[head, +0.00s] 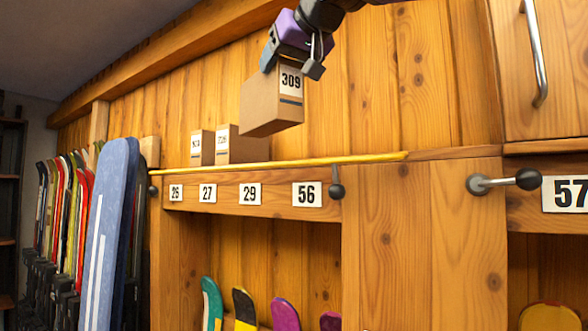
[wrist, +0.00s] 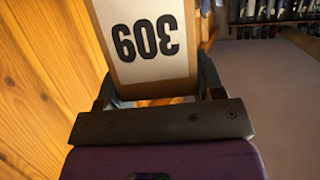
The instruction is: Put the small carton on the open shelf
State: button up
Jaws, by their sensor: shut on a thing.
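My gripper (head: 291,62) is shut on a small brown carton (head: 265,103) with a white label reading 309. The carton hangs tilted in the air in front of the plank wall, above the open shelf (head: 300,164) with its yellow front edge. In the wrist view the carton (wrist: 150,75) sits between the two fingers of my gripper (wrist: 158,95), its label upside down. Two other small cartons stand on the shelf to the left, one smaller (head: 202,148) and one wider (head: 243,148). Their labels are too small to read.
Below the shelf is a rail with number plates (head: 250,194) and dark knobs (head: 337,191). A cupboard door with a metal handle (head: 535,55) is at upper right. Skis and boards (head: 105,235) stand at left. The shelf right of the two cartons looks clear.

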jog(key=w+d+f, duration=0.5)
jog(key=w+d, duration=0.6)
jog(key=w, duration=0.1)
jog(key=shift+w, duration=0.4)
jog(key=o, duration=1.5)
jog(key=shift+c, duration=0.2)
jog(key=v, duration=0.7)
jog(key=shift+s, duration=0.2)
jog(key=shift+d+r, duration=0.1)
